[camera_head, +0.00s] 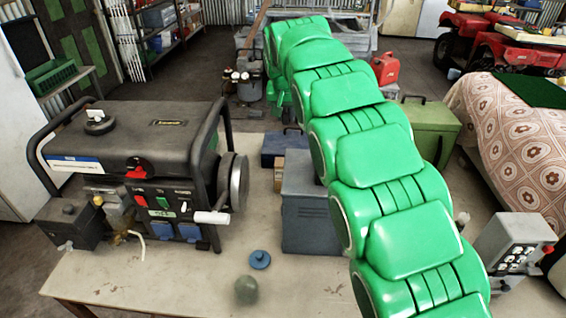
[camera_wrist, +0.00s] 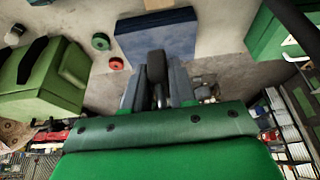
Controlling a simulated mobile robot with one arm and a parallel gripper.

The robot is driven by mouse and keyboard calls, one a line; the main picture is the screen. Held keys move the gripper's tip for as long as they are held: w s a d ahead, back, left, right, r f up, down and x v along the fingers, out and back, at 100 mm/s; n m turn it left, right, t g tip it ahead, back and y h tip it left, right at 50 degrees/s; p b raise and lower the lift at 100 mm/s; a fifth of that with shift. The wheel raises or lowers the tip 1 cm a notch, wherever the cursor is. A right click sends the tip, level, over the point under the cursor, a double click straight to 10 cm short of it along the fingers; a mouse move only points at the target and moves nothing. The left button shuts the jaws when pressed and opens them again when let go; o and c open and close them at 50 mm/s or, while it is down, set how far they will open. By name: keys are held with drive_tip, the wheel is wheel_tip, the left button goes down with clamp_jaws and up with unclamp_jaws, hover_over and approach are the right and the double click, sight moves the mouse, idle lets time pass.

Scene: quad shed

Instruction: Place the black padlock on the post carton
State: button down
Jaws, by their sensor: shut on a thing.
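My gripper (camera_wrist: 158,88) is shut on a dark object in the wrist view, which looks like the black padlock (camera_wrist: 156,66). The padlock is between the two grey fingers, with a blue box (camera_wrist: 183,38) behind it in the picture. A small brown box (camera_head: 279,174), likely the post carton, stands on the table in the head view, between the blue box (camera_head: 281,149) and a grey metal box (camera_head: 307,225). It is partly hidden by the grey box. A brown edge (camera_wrist: 158,4) shows at the top of the wrist view. My arm hides the gripper's fingers in the head view.
A generator (camera_head: 140,165) fills the table's left side. A green case (camera_head: 427,130) stands right of my arm. A blue round thing (camera_head: 260,259) and a greenish ball (camera_head: 246,290) lie near the front. Green (camera_wrist: 101,41) and red (camera_wrist: 116,64) rings lie beside the blue box.

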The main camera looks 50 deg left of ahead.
drive_tip(key=shift+s+a, duration=0.25)
drive_tip(key=shift+a, duration=0.1)
drive_tip(key=shift+f, duration=7.6)
drive_tip(key=shift+f, duration=0.1)
drive_tip(key=c, duration=0.9)
unclamp_jaws()
drive_tip(key=v, duration=1.2)
drive_tip(key=shift+a, duration=0.1)
